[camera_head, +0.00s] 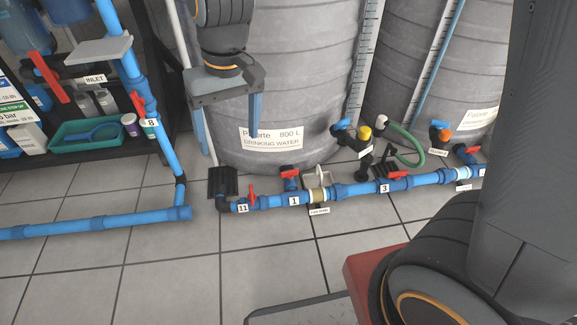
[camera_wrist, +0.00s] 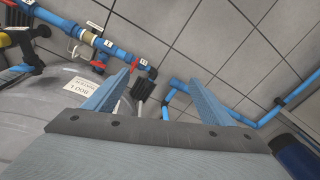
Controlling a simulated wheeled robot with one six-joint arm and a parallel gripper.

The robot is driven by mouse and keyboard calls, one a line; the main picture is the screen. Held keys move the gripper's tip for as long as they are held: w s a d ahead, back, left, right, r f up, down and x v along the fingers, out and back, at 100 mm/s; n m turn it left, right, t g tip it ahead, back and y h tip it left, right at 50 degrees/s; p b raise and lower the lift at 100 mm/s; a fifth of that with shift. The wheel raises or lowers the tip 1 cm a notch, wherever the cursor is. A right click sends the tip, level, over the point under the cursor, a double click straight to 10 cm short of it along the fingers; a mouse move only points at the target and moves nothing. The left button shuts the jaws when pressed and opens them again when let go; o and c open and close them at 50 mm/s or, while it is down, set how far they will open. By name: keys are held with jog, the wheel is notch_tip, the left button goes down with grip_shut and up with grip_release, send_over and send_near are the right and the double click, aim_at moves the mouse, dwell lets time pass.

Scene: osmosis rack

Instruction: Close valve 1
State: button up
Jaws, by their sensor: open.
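Valve 1 has a small red handle (camera_head: 289,174) on a short blue branch of the floor pipe, beside the white label "1" (camera_head: 294,200). In the head view the handle lies roughly along the main pipe. In the wrist view the red handle (camera_wrist: 98,64) shows at the left, below label 1 (camera_wrist: 108,43). My gripper (camera_head: 230,143) is open and empty, fingers pointing down, in front of the grey tank. It is above and left of valve 1, apart from it. In the wrist view my gripper (camera_wrist: 160,77) has its left finger nearest the valve.
A blue floor pipe (camera_head: 356,189) also carries valve 11's red handle (camera_head: 252,194) and valve 3's red handle (camera_head: 398,174). The grey tank (camera_head: 300,80) stands behind. A vertical blue pipe with valve 8 (camera_head: 139,103) is at left. Tiled floor in front is mostly free.

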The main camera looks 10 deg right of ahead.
jog(key=w+d+f+m, duration=0.1)
jog(key=w+d+f, duration=0.2)
jog(key=w+f, duration=0.55)
jog(key=m+h, duration=0.1)
jog(key=m, duration=0.1)
send_over(289, 171)
notch_tip(289, 171, down, 26)
jog(key=shift+r+b, duration=0.1)
jog(key=shift+b, duration=0.25)
jog(key=shift+d+f, duration=0.15)
jog(key=shift+f, duration=0.4)
notch_tip(289, 171, down, 7)
jog(key=b, duration=0.3)
jog(key=shift+f, duration=0.15)
